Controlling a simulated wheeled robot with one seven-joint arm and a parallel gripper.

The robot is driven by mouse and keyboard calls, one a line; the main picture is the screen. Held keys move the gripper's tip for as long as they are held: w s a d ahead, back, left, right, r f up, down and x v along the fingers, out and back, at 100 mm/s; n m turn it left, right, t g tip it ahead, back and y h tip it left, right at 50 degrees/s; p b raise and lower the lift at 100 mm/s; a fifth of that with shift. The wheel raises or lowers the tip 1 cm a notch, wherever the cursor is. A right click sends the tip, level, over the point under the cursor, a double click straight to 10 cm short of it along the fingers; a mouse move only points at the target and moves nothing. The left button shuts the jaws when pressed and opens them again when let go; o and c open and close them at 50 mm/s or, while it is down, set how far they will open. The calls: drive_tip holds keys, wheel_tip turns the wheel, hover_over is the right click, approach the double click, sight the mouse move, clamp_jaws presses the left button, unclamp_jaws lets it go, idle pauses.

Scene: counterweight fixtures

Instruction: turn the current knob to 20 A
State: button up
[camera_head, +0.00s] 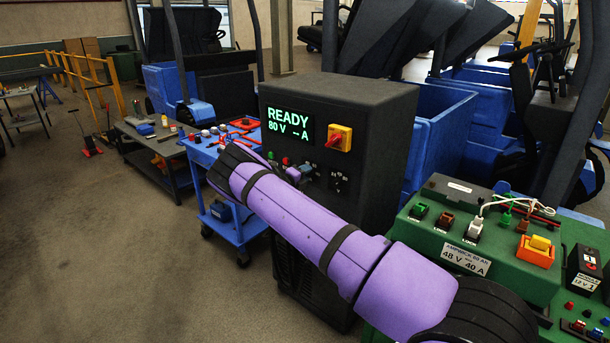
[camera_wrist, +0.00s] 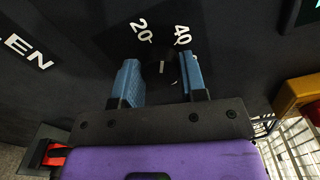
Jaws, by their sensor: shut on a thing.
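The current knob (camera_wrist: 163,66) is a small dark knob with a short white pointer mark on the dark panel in the wrist view. White labels 20 (camera_wrist: 140,31) and 40 (camera_wrist: 183,34) are printed above it, and the mark points up, roughly between them. My gripper (camera_wrist: 161,78) has its two blue fingertips on either side of the knob, shut on it. In the head view the dark charger cabinet (camera_head: 375,110) shows a display (camera_head: 288,122) reading READY, 80 V, -- A.
A red and yellow switch (camera_head: 339,138) sits right of the display. A green bench (camera_head: 420,240) with connectors and a 48 V 40 A label stands at the right. A blue cart (camera_head: 232,225) is left of the cabinet. Open floor (camera_head: 90,250) lies at the left.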

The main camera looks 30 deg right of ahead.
drive_tip(key=n, duration=0.5)
drive_tip(key=shift+f, duration=0.15)
drive_tip(key=shift+n, duration=0.4)
drive_tip(key=o, duration=0.9)
drive_tip(key=shift+o, duration=0.2)
drive_tip(key=shift+a, duration=0.1)
drive_tip(key=v, duration=1)
drive_tip(key=shift+a, duration=0.3)
drive_tip(key=shift+s, duration=0.15)
